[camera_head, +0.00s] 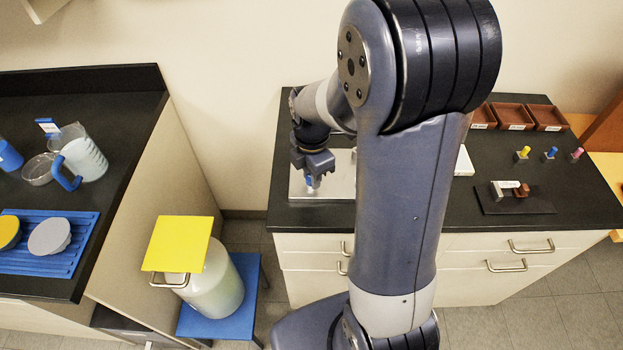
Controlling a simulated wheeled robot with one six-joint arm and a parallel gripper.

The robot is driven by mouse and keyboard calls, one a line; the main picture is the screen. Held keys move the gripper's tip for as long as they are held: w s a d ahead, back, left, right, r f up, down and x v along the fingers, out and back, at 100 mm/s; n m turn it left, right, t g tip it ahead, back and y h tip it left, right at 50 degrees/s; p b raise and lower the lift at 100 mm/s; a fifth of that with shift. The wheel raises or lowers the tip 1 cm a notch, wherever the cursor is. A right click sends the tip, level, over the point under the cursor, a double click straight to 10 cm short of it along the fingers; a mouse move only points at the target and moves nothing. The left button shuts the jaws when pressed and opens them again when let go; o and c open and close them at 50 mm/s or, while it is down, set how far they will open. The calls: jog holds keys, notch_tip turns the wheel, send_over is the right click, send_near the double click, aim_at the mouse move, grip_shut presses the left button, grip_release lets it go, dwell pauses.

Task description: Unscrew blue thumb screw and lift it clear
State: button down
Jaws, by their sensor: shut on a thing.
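My gripper (314,178) points down at the left end of the black bench, over a silver metal plate. Its jaws are shut on a small blue thumb screw (310,182), of which only a little shows between and below the fingers. The metal plate (337,187) lies flat on the bench, and my arm hides its right part. I cannot tell whether the screw is still in the plate or raised from it.
The black bench (575,205) carries brown trays (509,116), small yellow, blue and pink-topped pieces, and a dark block stand (515,203) at right. At left are a counter with a jug (85,158) and blue rack, and a yellow-topped container (212,285) on a blue stool.

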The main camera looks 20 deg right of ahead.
jog(key=shift+s+f, duration=0.2)
jog(key=n, duration=0.9)
jog(key=c, duration=1.4)
grip_release()
jog(key=shift+w, duration=0.1)
jog(key=shift+r, duration=0.1)
